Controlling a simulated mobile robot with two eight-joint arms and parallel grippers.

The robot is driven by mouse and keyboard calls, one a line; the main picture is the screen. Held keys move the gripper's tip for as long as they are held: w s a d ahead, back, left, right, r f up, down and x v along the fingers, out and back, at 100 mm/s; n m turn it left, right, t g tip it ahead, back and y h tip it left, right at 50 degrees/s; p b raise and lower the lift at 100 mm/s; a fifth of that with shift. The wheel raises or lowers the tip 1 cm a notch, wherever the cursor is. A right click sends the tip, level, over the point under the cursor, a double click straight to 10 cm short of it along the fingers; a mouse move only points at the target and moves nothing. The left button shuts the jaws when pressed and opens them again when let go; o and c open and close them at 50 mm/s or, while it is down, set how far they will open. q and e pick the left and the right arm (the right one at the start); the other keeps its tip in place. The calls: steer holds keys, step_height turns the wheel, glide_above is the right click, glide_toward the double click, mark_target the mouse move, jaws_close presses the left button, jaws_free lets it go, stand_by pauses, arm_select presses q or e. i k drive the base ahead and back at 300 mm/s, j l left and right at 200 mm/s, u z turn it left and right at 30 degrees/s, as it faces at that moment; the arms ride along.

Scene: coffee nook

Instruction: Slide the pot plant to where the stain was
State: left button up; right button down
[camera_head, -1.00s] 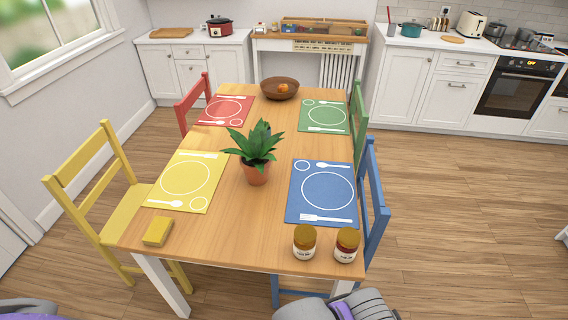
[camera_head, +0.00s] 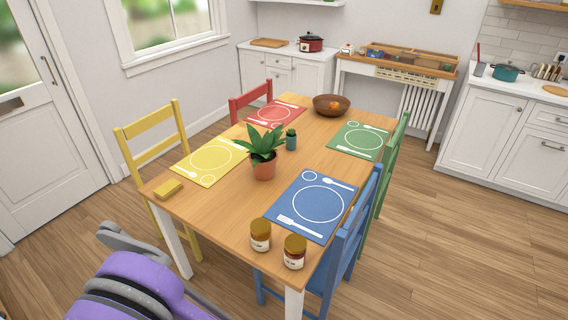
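The pot plant (camera_head: 264,166), with green spiky leaves in a terracotta pot, stands upright near the middle of the wooden table (camera_head: 225,207), between the yellow and blue placemats. No stain shows on the visible tabletop; the patch behind the plant is partly hidden. A yellow sponge (camera_head: 168,188) lies at the table's near left corner. Purple and grey parts of my arm show at the lower left, in front of the table, apart from the plant. I cannot make out fingertips of either gripper.
A small teal jar (camera_head: 291,140) stands just behind the plant. A brown bowl (camera_head: 332,105) is at the far end. Chairs stand along both sides. Bare wood lies in front of the plant.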

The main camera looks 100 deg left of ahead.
mark_target(263, 156)
steer(key=i+j+u, duration=0.1)
steer(key=i+u, duration=1.05)
steer(key=u, duration=0.15)
steer(key=i+u, duration=0.65)
steer(key=u, duration=0.3)
steer(key=i+l+u, duration=0.15)
steer(key=i+u, duration=0.45)
steer(key=u, duration=0.25)
steer(key=i+l+u, duration=0.1)
steer(key=u, duration=0.25)
steer(key=i+l+u, duration=0.1)
steer(key=u, duration=0.3)
steer(key=i+l+u, duration=0.1)
steer(key=u, duration=0.3)
steer(key=i+l+u, duration=0.1)
steer(key=u, duration=0.3)
steer(key=i+l+u, duration=0.1)
steer(key=u, duration=0.25)
steer(key=i+l+u, duration=0.1)
steer(key=u, duration=0.3)
steer(key=l+u, duration=0.2)
steer(key=u, duration=0.2)
steer(key=i+l+u, duration=0.15)
steer(key=l+u, duration=0.25)
steer(key=i+l+u, duration=0.15)
steer(key=u, duration=0.25)
steer(key=k+l, duration=0.05)
steer(key=l, duration=0.05)
